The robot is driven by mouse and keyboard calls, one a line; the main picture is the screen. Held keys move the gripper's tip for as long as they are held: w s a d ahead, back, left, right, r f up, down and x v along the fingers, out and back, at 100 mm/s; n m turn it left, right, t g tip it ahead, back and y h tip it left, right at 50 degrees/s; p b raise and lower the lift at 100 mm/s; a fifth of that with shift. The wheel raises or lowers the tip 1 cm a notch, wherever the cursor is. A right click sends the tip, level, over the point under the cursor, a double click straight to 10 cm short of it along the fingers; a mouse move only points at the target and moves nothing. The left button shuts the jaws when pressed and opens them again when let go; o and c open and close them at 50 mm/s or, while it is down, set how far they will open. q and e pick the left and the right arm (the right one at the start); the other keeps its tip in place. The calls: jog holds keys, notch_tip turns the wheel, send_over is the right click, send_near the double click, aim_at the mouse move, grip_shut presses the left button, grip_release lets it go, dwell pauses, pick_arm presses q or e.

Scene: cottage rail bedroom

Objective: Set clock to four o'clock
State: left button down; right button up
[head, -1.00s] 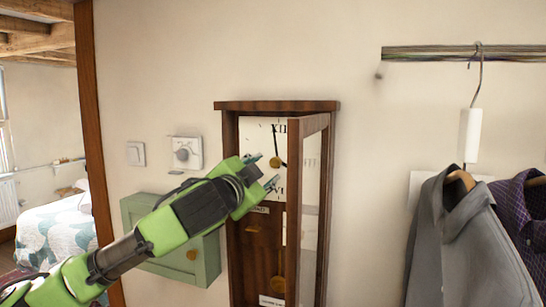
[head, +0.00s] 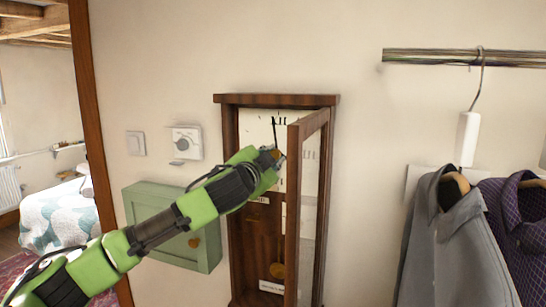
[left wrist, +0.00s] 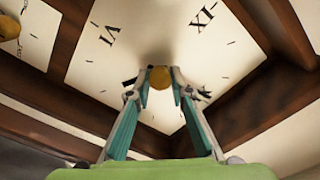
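The wall clock (head: 232,180) is a tall dark wooden case with its glazed door (head: 294,210) swung open to the right. Its white face (head: 254,125) shows XII at the top, with a thin dark hand near it; my left gripper covers much of the rest. My left gripper (head: 275,154) is at the face centre. In the left wrist view its two fingers (left wrist: 160,80) are narrowed around the round brass centre knob (left wrist: 160,76), with no clear gap at its sides. Dark hand parts show partly beside the fingertips. My right gripper is out of view.
A brass pendulum (head: 277,270) hangs low in the case. A green wall cabinet (head: 165,215), a thermostat (head: 187,142) and a switch (head: 136,143) are left of the clock. Shirts (head: 455,240) hang from a rail at right. The open door stands close beside my left gripper.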

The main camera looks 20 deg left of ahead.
pick_arm(q)
jog(key=shift+m, duration=0.8)
jog(key=c, duration=1.8)
grip_release()
jog(key=s, duration=1.2)
jog(key=shift+a, duration=0.2)
